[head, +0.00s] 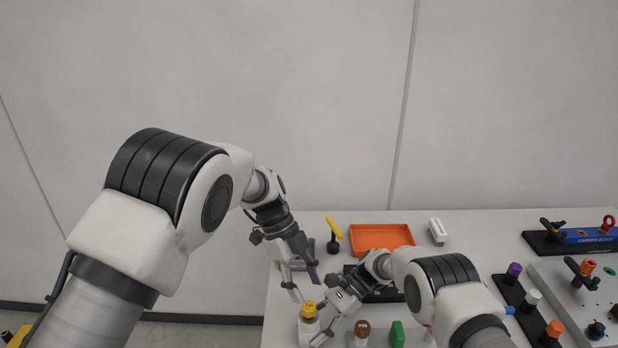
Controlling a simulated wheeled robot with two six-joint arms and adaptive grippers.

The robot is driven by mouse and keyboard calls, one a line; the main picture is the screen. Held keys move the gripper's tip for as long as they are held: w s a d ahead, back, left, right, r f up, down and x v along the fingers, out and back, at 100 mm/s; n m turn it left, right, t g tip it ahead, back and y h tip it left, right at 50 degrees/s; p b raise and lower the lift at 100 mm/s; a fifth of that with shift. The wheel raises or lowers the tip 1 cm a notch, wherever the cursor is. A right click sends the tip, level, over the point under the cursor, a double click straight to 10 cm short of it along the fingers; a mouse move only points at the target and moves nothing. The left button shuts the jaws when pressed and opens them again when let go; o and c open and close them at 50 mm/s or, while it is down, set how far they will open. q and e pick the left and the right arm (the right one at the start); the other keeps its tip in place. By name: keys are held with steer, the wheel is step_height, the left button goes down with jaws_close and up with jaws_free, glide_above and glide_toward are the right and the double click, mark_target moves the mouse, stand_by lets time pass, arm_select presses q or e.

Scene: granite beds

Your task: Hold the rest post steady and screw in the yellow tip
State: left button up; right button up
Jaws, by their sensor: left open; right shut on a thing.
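The yellow tip (309,309) sits on top of a white, upright round body (308,331), which I take to be the rest post, at the table's front left. My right gripper (319,325) reaches in from the right and is shut on this white body, just below the yellow top. My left gripper (303,290) is open and empty, pointing down just above the yellow tip, apart from it. Whether the tip is fully seated cannot be told. The lower end of the post is cut off by the picture's edge.
A brown-topped piece (362,328) and a green piece (398,334) stand close to the right. Behind are a yellow-handled tool (335,229), an orange tray (381,228) and a white block (438,231). Black racks with coloured knobs (514,271) and a blue bar (592,235) fill the right.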

steer(key=o, duration=1.4)
steer(key=shift+c, duration=0.2)
arm_select(q)
steer(key=v, duration=1.2)
arm_select(e)
steer(key=v, duration=0.7)
steer(key=shift+w+d, duration=0.2)
steer(key=shift+d, duration=0.1)
steer(key=shift+a, duration=0.1)
steer(key=shift+r, duration=0.15)
